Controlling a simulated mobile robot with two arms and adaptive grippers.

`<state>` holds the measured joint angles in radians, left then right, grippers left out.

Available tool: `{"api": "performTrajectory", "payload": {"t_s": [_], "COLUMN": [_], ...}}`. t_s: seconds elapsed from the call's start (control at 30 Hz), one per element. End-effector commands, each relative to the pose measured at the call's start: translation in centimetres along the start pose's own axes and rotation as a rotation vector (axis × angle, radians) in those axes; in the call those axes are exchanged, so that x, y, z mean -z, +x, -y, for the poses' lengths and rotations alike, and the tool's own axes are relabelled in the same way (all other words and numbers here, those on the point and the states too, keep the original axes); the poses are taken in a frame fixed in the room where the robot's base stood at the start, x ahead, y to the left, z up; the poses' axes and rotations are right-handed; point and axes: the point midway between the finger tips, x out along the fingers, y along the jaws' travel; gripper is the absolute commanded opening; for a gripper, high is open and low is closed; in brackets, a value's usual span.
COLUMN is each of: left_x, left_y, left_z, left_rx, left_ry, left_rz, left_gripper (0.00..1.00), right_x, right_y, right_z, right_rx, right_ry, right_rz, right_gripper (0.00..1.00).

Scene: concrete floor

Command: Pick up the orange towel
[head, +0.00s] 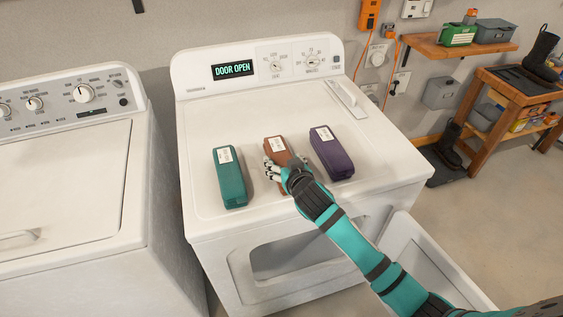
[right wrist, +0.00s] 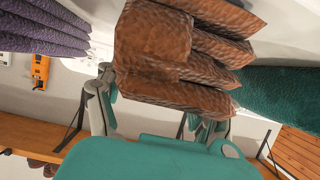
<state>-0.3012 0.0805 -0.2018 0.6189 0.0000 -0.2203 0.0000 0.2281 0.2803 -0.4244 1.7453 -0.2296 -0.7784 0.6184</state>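The orange towel (head: 277,147) is a folded brown-orange bundle with a white label, lying on the dryer top between two other towels. In the right wrist view its layered end (right wrist: 175,60) is close to the camera. My right gripper (head: 275,172) is at the towel's near end in the head view. In the right wrist view its fingers (right wrist: 150,108) stand apart, and the towel hides part of them. I see no firm grip, and contact is unclear. My left gripper is in neither view.
A teal towel (head: 230,180) lies left of the orange one and a purple towel (head: 332,157) lies right, both close by. The dryer (head: 205,130) reads DOOR OPEN, and its door (head: 415,250) hangs open. A washer (head: 70,165) stands left. A workbench (head: 505,95) stands right.

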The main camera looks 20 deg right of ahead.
Motion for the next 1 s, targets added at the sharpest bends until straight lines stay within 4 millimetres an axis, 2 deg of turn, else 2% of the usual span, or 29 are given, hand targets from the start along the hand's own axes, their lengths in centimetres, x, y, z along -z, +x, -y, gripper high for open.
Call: {"api": "performTrajectory", "payload": {"t_s": [0.03, 0.4, 0.77, 1.0], "left_x": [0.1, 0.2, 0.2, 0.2], "left_y": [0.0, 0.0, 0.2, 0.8], "left_z": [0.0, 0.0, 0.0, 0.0], "left_rx": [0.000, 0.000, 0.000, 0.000], "left_ry": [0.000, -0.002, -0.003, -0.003], "left_rz": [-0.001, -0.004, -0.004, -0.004], "left_gripper": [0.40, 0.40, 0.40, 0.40], "right_x": [0.0, 0.1, 0.5, 3.1], "right_y": [0.0, 0.0, -0.2, -1.2], "right_z": [0.0, 0.0, -0.1, 0.0], "right_rx": [0.000, 0.000, -0.002, 0.001], "right_ry": [0.000, 0.000, 0.001, 0.002], "right_rz": [0.000, -0.001, -0.002, -0.008], "right_gripper": [0.61, 0.14, 0.14, 0.14]}}
